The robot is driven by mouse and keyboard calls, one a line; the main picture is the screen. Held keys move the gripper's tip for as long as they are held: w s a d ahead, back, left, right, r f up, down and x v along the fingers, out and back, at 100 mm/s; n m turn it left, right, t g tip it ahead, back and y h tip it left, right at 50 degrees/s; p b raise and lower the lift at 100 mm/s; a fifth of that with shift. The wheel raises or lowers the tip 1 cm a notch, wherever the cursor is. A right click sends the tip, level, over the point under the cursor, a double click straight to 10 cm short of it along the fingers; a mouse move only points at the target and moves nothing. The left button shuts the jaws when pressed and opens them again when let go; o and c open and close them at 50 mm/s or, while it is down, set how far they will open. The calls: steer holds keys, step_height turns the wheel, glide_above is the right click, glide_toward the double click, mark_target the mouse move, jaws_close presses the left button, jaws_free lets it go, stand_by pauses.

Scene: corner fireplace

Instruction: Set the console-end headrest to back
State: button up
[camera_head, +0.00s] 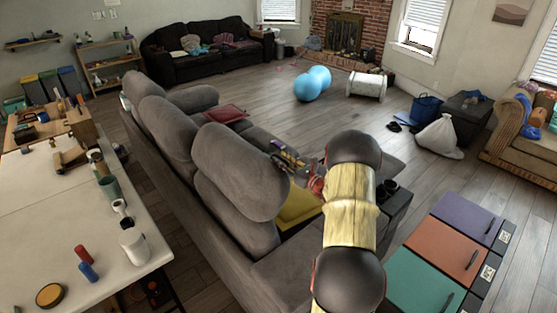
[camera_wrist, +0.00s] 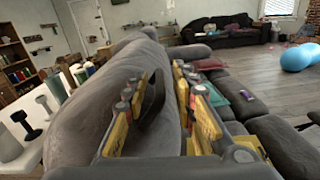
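A grey sofa runs away from me in the head view, with several plump headrests along its back. The nearest headrest (camera_head: 238,170) stands upright, its top rounded. My gripper (camera_head: 283,158) is at its right side, on the seat side, partly behind my arm. In the wrist view the large grey headrest (camera_wrist: 85,115) fills the left and middle. My gripper (camera_wrist: 168,85) is open, its yellow and grey fingers apart, with grey upholstery showing between and beyond them. I cannot tell whether either finger touches the headrest.
A long white table (camera_head: 60,215) with cups and tools stands left of the sofa. A yellow cushion (camera_head: 297,205) lies on the seat. A cabinet with coloured panels (camera_head: 437,250) is at the lower right. Open wooden floor with blue balls (camera_head: 312,84) lies beyond.

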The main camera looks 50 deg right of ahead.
steer(key=shift+w+d, duration=0.15)
steer(key=shift+w, duration=1)
steer(key=shift+c, duration=1)
steer(key=c, duration=0.5)
jaws_close()
steer(key=shift+s+r, duration=0.1)
